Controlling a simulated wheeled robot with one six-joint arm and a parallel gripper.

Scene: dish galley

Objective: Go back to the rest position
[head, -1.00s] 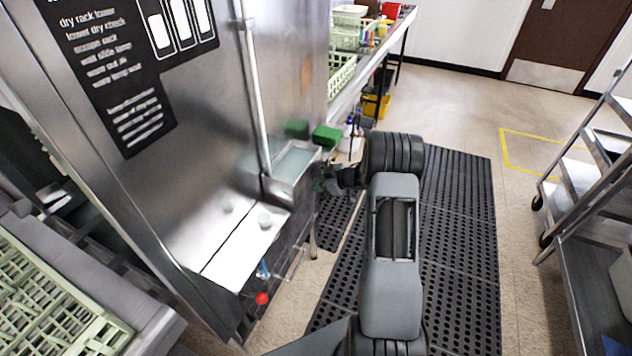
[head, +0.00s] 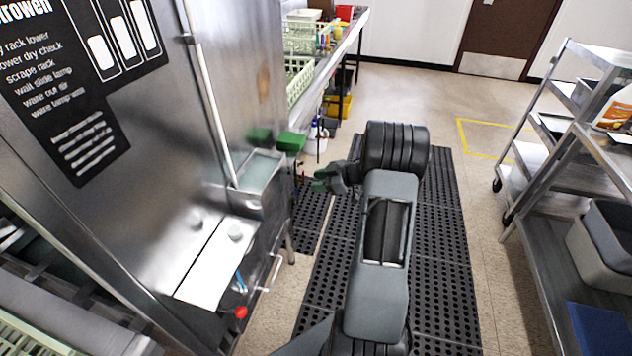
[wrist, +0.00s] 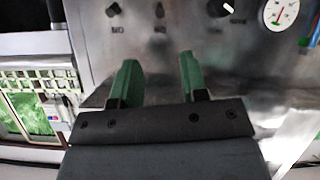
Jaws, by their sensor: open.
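My gripper (head: 322,182) is small in the head view, at the end of my bent arm, above the black floor mat and just right of the steel machine (head: 150,130). In the wrist view my gripper (wrist: 157,75) shows two green fingers spread apart with nothing between them. Behind them is a steel panel (wrist: 180,50) with dark knobs and a round dial gauge (wrist: 279,13). The fingers look apart from the panel, but the distance is hard to judge.
A green block (head: 291,142) sticks out by the machine's side. A steel cart (head: 540,230) with tubs and a bottle stands at the right. A counter with racks (head: 300,80) runs at the back. Perforated black mats (head: 440,250) and open floor (head: 420,95) lie between.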

